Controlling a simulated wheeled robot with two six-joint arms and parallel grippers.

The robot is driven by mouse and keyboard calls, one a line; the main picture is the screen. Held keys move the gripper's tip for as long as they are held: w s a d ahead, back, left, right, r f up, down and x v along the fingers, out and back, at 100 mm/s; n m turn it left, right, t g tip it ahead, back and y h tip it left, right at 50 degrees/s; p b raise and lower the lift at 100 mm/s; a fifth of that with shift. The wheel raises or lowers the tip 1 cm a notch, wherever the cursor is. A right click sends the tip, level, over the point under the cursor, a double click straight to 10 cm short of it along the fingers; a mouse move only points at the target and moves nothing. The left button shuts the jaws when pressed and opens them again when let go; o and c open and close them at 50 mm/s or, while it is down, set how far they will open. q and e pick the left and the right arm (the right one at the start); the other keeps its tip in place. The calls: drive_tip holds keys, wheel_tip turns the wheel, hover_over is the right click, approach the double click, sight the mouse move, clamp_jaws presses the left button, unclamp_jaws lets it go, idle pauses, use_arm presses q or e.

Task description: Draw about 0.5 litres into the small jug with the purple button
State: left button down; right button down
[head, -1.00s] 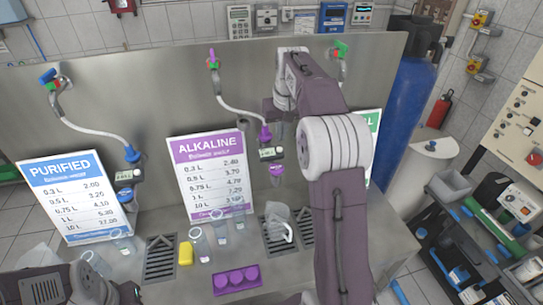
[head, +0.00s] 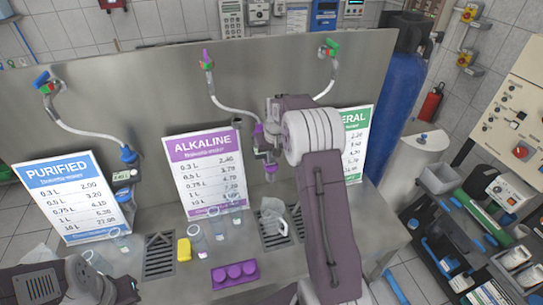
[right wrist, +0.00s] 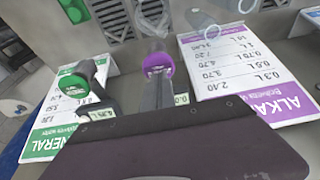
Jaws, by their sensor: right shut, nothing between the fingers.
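The purple button (head: 270,171) is on the alkaline tap in the middle of the steel panel; it also shows in the right wrist view (right wrist: 157,64). My right gripper (head: 268,157) is shut and empty, its tips at or very near the button; I cannot tell if they touch. A clear small jug (head: 271,216) with a handle stands upright on the drain grate below, partly seen in the right wrist view (right wrist: 152,16). I cannot make out water in it. My left gripper (head: 125,291) is low at the left, its jaws unclear.
The alkaline price card (head: 203,172) stands left of my right gripper. A green button (right wrist: 73,83) belongs to the mineral tap beside it. Clear cups (head: 198,240), a yellow sponge (head: 184,250) and a purple cap tray (head: 234,274) occupy the counter front.

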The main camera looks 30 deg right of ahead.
sight(271, 168)
drive_tip(key=shift+f, duration=0.35)
drive_tip(key=shift+d, duration=0.1)
drive_tip(key=shift+f+b, duration=0.75)
drive_tip(key=shift+f, duration=0.2)
drive_tip(key=shift+s+r, duration=0.1)
drive_tip(key=shift+s, duration=0.15)
drive_tip(key=shift+s+a+f, duration=0.1)
drive_tip(key=shift+a+f, duration=0.1)
drive_tip(key=shift+f, duration=0.05)
idle(6.1)
